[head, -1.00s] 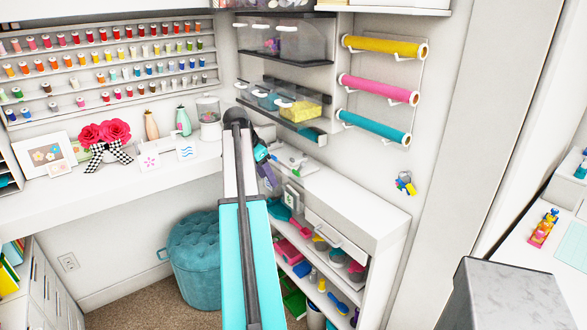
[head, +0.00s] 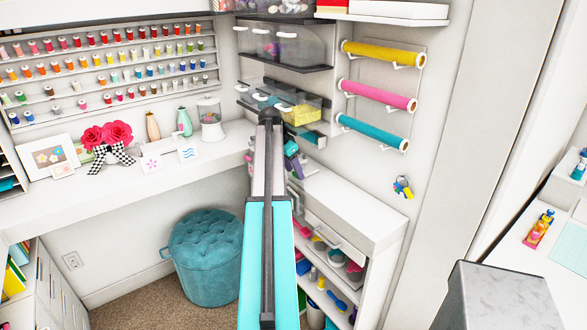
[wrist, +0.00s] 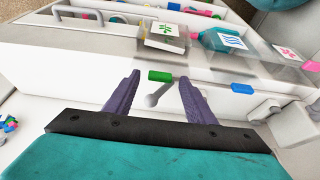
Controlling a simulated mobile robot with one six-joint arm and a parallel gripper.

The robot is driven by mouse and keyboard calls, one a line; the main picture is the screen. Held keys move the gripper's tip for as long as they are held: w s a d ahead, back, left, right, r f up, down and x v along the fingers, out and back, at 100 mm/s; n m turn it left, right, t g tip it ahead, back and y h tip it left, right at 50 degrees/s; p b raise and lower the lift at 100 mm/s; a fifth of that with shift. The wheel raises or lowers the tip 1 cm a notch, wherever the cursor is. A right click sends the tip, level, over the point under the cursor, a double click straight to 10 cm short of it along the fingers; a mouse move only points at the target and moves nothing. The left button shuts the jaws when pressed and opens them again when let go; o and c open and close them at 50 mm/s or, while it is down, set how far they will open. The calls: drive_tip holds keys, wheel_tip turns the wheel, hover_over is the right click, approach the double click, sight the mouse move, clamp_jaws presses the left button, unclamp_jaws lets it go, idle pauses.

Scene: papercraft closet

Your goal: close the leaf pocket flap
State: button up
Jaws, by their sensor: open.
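In the wrist view, the leaf pocket's card with a green leaf (wrist: 167,35) stands at top centre. A green tab (wrist: 159,76) lies below it, by a thin rod. A grey lever (wrist: 154,98) with a round end is closer to me. My gripper (wrist: 160,80) is open, its two purple fingers on either side of the green tab and lever. I see nothing held, and cannot tell whether the fingers touch anything. The flap's exact outline and angle are unclear. In the head view, my arm hides most of the pockets; the purple gripper (head: 293,165) shows beside it.
A wave card (wrist: 231,42), a pink flower card (wrist: 289,54) and a blue tab (wrist: 242,86) are to the right. A drawer handle (wrist: 78,13) is at top left. In the head view, a white shelf unit (head: 375,225) and teal stool (head: 207,258) stand near my arm.

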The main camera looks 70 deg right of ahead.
drive_tip(key=shift+f, duration=0.25)
drive_tip(key=shift+s, duration=0.1)
drive_tip(key=c, duration=1)
drive_tip(key=shift+c, duration=0.2)
